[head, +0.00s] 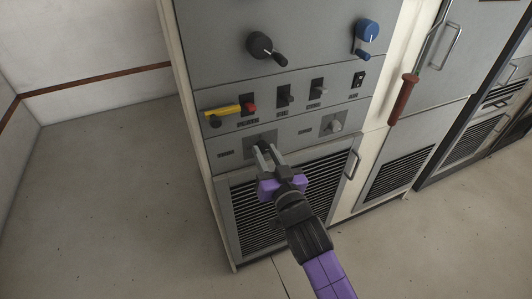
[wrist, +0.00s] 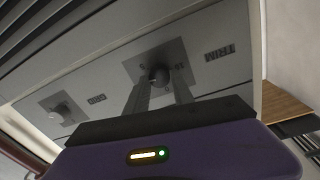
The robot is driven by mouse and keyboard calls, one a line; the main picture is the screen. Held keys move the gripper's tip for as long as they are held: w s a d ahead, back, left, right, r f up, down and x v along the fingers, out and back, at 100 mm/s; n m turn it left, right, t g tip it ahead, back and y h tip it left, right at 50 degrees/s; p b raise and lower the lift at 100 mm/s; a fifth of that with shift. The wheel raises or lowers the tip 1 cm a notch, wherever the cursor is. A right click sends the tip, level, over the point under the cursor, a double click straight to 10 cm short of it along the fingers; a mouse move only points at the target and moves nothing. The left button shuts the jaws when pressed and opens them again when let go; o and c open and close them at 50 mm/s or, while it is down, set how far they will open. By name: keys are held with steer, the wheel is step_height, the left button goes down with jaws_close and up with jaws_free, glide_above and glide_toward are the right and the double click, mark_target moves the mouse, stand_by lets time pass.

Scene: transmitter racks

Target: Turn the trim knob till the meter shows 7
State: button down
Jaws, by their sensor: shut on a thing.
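The trim knob (wrist: 158,75) is a small dark round knob on a square grey plate, beside an upside-down TRIM label (wrist: 218,54) in the wrist view. My gripper (wrist: 160,86) has its two fingers on either side of the knob and is shut on it. In the head view my gripper (head: 266,152) reaches the lower left of the grey rack panel (head: 290,131), and its fingers mostly cover the knob. No meter face or reading can be made out in either view.
A second knob (head: 333,125) sits to the right on the same panel. Above are a yellow lever (head: 222,110), several small switches, a black crank (head: 262,46) and a blue crank (head: 367,32). A red-handled lever (head: 403,98) hangs at right. The floor at left is clear.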

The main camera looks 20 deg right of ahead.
steer(key=shift+n+p, duration=0.65)
steer(key=shift+n, duration=1.75)
steer(key=shift+f, duration=0.1)
steer(key=c, duration=1.1)
jaws_free()
steer(key=s, duration=0.8)
steer(key=shift+a+f+b, duration=0.1)
steer(key=shift+a+b, duration=0.15)
steer(key=shift+b, duration=0.05)
steer(key=shift+w, duration=0.1)
